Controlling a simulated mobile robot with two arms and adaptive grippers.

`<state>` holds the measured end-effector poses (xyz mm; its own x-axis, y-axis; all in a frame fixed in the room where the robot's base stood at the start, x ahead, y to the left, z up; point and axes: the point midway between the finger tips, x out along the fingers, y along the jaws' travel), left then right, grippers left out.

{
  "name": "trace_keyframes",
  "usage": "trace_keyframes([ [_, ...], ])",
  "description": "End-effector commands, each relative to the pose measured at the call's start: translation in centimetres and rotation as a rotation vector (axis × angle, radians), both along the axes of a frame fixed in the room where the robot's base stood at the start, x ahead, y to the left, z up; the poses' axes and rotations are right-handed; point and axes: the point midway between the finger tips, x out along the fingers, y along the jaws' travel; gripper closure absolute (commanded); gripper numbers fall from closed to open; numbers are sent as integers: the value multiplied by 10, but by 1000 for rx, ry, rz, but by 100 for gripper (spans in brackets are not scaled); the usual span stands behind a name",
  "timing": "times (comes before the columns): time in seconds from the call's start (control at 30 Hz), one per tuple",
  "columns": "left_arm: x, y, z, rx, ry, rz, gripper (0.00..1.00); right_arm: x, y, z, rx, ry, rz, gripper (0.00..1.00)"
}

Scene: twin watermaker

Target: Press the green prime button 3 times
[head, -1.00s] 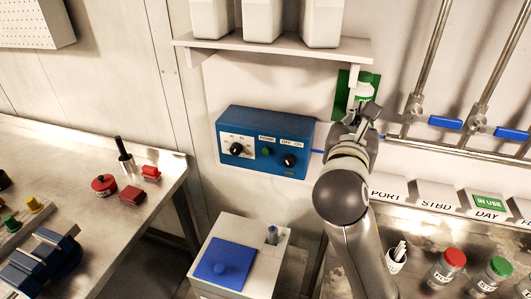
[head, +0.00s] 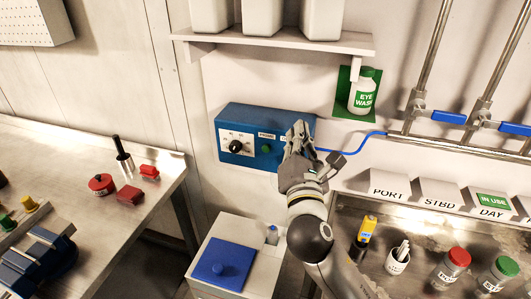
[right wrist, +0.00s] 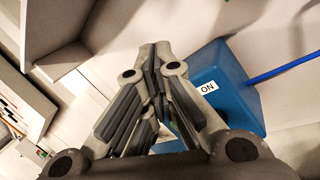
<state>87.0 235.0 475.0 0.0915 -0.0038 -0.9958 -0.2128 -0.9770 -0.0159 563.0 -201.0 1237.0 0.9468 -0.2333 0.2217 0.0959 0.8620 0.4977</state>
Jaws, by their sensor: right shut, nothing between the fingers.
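The blue control box (head: 227,125) is on the wall, with a black knob (head: 236,147) at its left. The green prime button (head: 266,148) shows under the PRIME label in the head view. My right gripper (head: 298,128) is shut and empty, in front of the right part of the box, to the right of the button. It hides the box's right-hand knob. In the right wrist view my right gripper (right wrist: 158,50) points toward the blue box (right wrist: 225,85), whose ON label shows. I cannot tell whether the fingers touch the box. My left gripper is not in view.
A shelf with white containers (head: 270,42) is above the box. A green eye wash holder (head: 364,95) hangs to the right. A white cabinet with a blue lid (head: 223,264) stands below. A blue line (head: 350,150) runs right from the box.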

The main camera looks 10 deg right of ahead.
Motion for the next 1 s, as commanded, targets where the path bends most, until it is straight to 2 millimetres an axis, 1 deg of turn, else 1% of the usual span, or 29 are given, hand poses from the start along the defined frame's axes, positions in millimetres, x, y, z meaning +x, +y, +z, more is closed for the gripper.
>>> trace_keyframes([
  [0.03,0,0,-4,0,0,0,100,1,12,-14,36,-11,52,100],
  [0.17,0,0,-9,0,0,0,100,2,43,-40,152,-40,201,100],
  [0.3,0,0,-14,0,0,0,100,-3,75,-69,278,-44,354,100],
  [0.4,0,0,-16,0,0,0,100,-8,93,-85,356,-34,444,100],
  [0.5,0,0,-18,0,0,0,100,-12,106,-97,414,-22,507,100],
  [0.6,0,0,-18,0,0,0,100,-15,115,-104,452,-13,546,100],
  [0.7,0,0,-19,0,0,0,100,-17,118,-107,470,-9,563,100],
  [1.0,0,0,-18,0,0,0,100,-17,119,-107,472,-8,564,100],
])
